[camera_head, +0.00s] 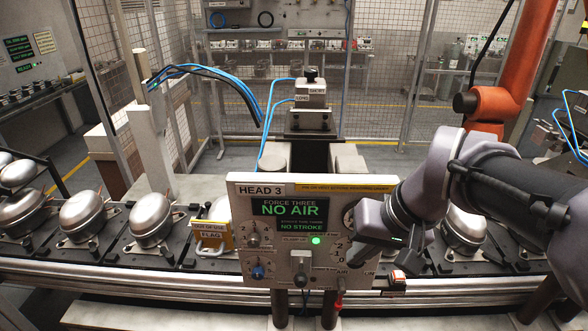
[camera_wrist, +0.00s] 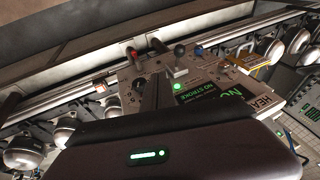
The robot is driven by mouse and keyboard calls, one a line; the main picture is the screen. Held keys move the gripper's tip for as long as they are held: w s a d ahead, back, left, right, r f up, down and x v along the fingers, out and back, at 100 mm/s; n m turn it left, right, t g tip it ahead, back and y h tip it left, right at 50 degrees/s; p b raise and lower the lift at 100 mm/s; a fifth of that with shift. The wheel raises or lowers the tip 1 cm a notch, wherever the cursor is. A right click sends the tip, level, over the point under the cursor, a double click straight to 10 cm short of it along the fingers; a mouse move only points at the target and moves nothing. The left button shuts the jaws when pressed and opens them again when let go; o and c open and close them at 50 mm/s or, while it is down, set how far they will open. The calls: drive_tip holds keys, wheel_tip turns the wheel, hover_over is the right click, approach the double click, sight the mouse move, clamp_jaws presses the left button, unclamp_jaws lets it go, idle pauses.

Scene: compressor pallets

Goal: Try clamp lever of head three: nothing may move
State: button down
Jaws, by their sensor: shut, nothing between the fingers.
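The head 3 panel (camera_head: 312,190) faces me at the middle of the head view. Its screen (camera_head: 291,219) reads "FORCE THREE NO AIR" and "NO STROKE". The lever also shows in the wrist view (camera_wrist: 177,63). My gripper (camera_head: 362,257) is at the panel's right side, right of the lever, shut and empty. Its dark fingers (camera_wrist: 162,88) point toward the panel in the wrist view; contact with the lever cannot be told.
A yellow "FLAG" tag (camera_head: 212,236) stands left. Compressors (camera_head: 150,219) line the conveyor.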

drive_tip(key=shift+w+a+r+n+p, duration=0.15)
drive_tip(key=shift+w+r+n, duration=0.05)
drive_tip(key=shift+w+r, duration=0.25)
drive_tip(key=shift+w+a+r+n+p, duration=0.1)
drive_tip(key=shift+w+r+n+p, duration=0.1)
drive_tip(key=shift+w+r, duration=0.25)
drive_tip(key=shift+f, duration=0.15)
drive_tip(key=b, duration=0.2)
approach(301, 273)
drive_tip(key=w+d+f, duration=0.2)
drive_tip(key=d+f, duration=0.2)
drive_tip(key=shift+a+f, duration=0.6)
drive_tip(key=shift+a, duration=0.35)
drive_tip(key=shift+a+f, duration=0.55)
drive_tip(key=shift+a, duration=0.45)
drive_tip(key=shift+b, duration=0.4)
